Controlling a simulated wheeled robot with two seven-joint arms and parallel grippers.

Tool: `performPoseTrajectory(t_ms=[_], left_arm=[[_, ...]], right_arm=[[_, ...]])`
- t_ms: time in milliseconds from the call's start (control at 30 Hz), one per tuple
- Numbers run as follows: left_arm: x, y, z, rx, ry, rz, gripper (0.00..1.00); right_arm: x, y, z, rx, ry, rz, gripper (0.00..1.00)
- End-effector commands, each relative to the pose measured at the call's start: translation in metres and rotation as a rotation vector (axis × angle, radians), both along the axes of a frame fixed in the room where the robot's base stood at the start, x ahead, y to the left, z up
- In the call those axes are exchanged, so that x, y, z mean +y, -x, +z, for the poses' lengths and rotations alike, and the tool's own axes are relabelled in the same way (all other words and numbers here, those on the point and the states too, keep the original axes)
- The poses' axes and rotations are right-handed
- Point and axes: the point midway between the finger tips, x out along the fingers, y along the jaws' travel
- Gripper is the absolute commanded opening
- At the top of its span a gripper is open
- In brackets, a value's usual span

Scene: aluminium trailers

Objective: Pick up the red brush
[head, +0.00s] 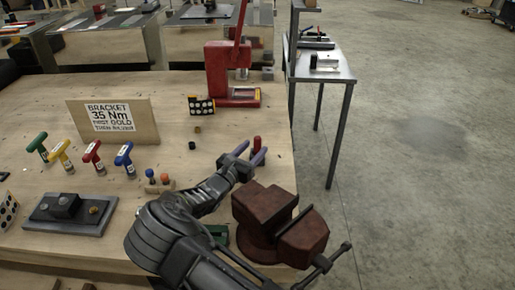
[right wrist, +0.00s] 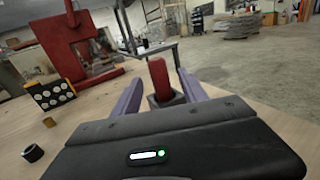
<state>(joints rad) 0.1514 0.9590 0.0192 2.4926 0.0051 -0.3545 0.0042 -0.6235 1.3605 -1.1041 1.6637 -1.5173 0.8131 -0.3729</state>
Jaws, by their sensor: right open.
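A small upright red piece (head: 257,144), which looks like the red brush, stands near the right edge of the wooden bench. In the right wrist view the red brush (right wrist: 159,80) rises from a dark square base between the two purple fingers. My right gripper (head: 249,153) is open, with its fingers reaching toward the brush, one to each side. In the right wrist view the right gripper (right wrist: 155,92) also shows spread around it. I cannot tell whether either finger touches it. My left gripper is not in view.
A dark red vise (head: 275,220) sits close to my right forearm at the bench edge. A red press (head: 228,75) stands behind. T-handle drivers (head: 92,155) and a sign board (head: 112,120) are to the left.

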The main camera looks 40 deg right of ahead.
Motion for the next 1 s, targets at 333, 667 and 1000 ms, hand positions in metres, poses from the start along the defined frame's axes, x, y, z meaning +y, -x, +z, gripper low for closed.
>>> performPoseTrajectory(t_ms=[333,667,1000], left_arm=[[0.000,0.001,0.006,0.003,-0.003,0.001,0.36],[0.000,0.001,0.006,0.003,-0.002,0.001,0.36],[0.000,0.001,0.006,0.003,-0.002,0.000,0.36]], right_arm=[[-0.028,-0.012,0.000,0.001,0.001,0.000,0.51],[-0.028,-0.012,0.000,0.001,0.001,0.000,0.51],[-0.028,-0.012,0.001,0.001,0.001,0.000,0.37]])
